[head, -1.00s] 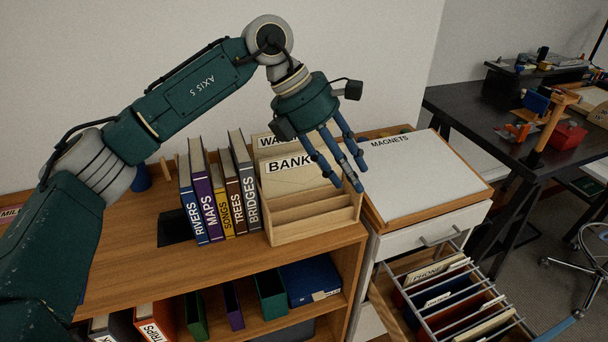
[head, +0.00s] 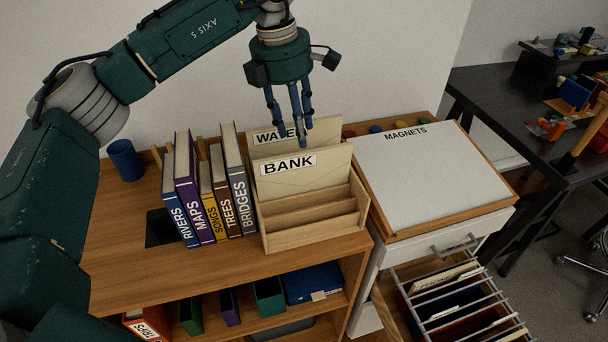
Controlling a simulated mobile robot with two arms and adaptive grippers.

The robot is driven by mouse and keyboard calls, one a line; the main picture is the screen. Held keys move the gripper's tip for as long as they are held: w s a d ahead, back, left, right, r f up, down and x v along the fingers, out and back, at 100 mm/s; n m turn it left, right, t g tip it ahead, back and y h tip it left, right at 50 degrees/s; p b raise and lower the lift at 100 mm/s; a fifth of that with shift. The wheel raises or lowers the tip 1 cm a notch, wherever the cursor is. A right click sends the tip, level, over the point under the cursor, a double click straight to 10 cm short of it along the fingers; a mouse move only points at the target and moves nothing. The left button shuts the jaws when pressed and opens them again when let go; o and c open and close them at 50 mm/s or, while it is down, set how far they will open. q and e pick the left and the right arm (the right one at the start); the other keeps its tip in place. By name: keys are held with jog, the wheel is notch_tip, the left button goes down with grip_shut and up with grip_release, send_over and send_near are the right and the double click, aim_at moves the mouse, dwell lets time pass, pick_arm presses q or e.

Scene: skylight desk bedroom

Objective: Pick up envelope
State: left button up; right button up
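Two envelopes stand upright in a wooden letter rack (head: 318,226) on the shelf top. The front one is labelled BANK (head: 310,182). The one behind it, whose label starts with "WA" (head: 266,148), is partly hidden by the BANK envelope and my fingers. My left gripper (head: 304,138) points down just above the envelopes, with its blue fingers in front of the rear envelope's label. The fingers look close together with nothing clearly between them. I cannot tell whether they touch an envelope. My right gripper is not in view.
Upright books, including RIVERS (head: 180,213) and BRIDGES (head: 238,185), stand left of the rack. A blue cup (head: 126,160) is at the back left. A MAGNETS board (head: 425,175) lies right of the rack. An open file drawer (head: 455,300) sticks out at lower right.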

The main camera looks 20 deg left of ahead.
pick_arm(q)
jog(key=f+p, duration=0.1)
jog(key=f, duration=0.2)
jog(key=f+p, duration=0.1)
jog(key=shift+w+d+f+p, duration=0.2)
jog(key=shift+w+d+p, duration=0.15)
jog(key=shift+d, duration=0.05)
jog(key=shift+f, duration=0.55)
jog(key=shift+w, duration=0.1)
jog(key=c, duration=0.8)
grip_shut()
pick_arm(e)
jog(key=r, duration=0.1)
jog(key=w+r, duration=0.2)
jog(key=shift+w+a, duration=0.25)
